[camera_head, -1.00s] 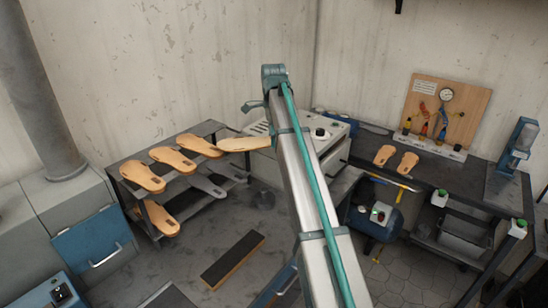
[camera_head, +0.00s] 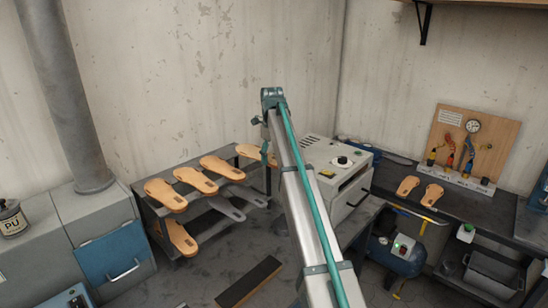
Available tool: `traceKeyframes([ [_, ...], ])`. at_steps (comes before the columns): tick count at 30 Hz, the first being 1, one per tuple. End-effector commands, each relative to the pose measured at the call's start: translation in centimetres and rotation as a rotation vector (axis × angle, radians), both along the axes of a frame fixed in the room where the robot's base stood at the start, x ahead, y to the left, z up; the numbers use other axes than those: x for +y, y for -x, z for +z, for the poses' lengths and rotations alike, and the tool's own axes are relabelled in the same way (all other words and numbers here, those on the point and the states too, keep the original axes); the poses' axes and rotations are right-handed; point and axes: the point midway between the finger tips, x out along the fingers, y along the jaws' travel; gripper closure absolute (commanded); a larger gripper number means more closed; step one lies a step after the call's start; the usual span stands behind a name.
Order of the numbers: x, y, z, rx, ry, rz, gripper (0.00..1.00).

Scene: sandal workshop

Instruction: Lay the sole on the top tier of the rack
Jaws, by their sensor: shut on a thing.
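The tan sole (camera_head: 249,151) is in my gripper (camera_head: 264,153), its free end pointing left. My gripper hangs left of the arm at the right end of the rack (camera_head: 225,157), and its fingers are small in view. The sole appears over or at the right end of the rack's top tier. I cannot tell whether it touches the tier. Three similar tan soles lie side by side on that tier: a left one (camera_head: 166,195), a middle one (camera_head: 195,180) and a right one (camera_head: 222,167). My arm hides what is right of the gripper.
A tan sole (camera_head: 181,239) and grey sole shapes (camera_head: 226,208) are on lower rack levels. A grey machine (camera_head: 336,172) stands close right of the rack, behind my arm. Two tan soles (camera_head: 407,186) lie on the right bench.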

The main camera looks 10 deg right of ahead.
Motion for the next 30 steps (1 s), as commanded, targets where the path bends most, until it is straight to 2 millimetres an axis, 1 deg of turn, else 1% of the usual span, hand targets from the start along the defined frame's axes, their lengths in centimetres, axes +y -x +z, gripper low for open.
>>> traceKeyframes([
  [14,2.3,-3.4,-3.2,0.000,0.000,0.003,0.77],
  [24,4.2,-6.3,-3.4,0.000,0.000,0.003,0.77],
  [30,5.0,-7.3,-3.6,-0.001,-0.001,0.003,0.77],
])
